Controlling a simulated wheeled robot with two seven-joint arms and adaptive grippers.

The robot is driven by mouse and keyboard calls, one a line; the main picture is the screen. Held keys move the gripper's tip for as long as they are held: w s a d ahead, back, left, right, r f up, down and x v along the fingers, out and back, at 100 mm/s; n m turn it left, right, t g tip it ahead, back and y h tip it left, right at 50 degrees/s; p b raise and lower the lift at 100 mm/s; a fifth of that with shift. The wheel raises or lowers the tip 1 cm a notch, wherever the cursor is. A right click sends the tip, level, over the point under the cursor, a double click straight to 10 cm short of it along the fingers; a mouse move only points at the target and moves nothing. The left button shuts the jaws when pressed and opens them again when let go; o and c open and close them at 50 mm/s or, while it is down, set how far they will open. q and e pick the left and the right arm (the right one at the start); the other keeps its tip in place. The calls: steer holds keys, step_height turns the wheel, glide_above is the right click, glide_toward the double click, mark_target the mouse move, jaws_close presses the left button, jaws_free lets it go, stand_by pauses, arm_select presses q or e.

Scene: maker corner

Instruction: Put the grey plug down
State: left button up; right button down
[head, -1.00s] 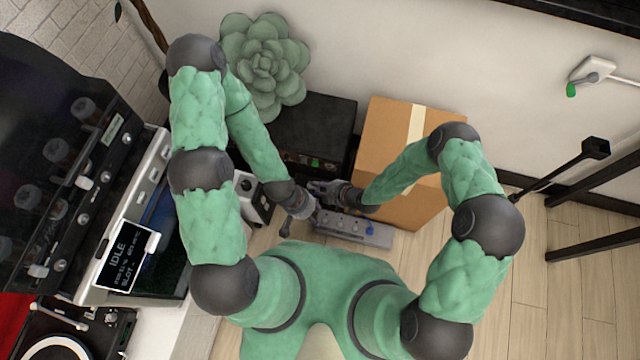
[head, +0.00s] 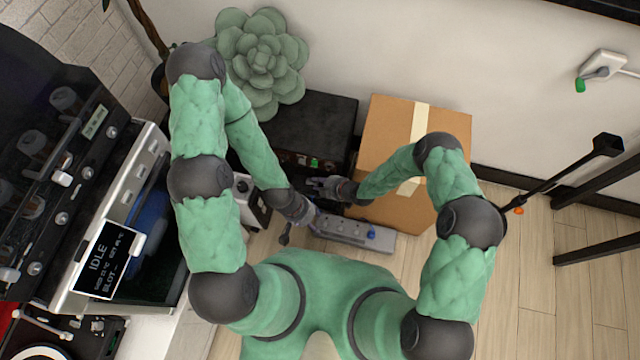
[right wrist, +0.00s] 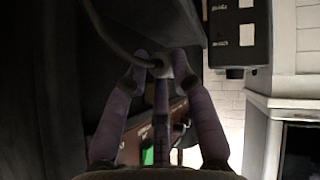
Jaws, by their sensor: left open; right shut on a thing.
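The grey plug (right wrist: 161,68) is between the fingertips of my right gripper (right wrist: 158,62) in the right wrist view, with a dark cable running from it to the upper left. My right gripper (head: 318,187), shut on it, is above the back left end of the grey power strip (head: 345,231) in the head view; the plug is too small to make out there. My left gripper (head: 304,213) is open, just below the right one, by the strip's left end, and hides part of it. A blue plug (head: 372,232) sits toward the strip's right end.
A cardboard box (head: 394,133) stands behind the strip, beside a black case (head: 318,120). A white boxy device (head: 249,197) is to the left of the grippers.

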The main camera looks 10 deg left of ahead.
steer(key=shift+f, duration=0.35)
steer(key=shift+f, duration=0.2)
steer(key=c, duration=1.3)
jaws_free()
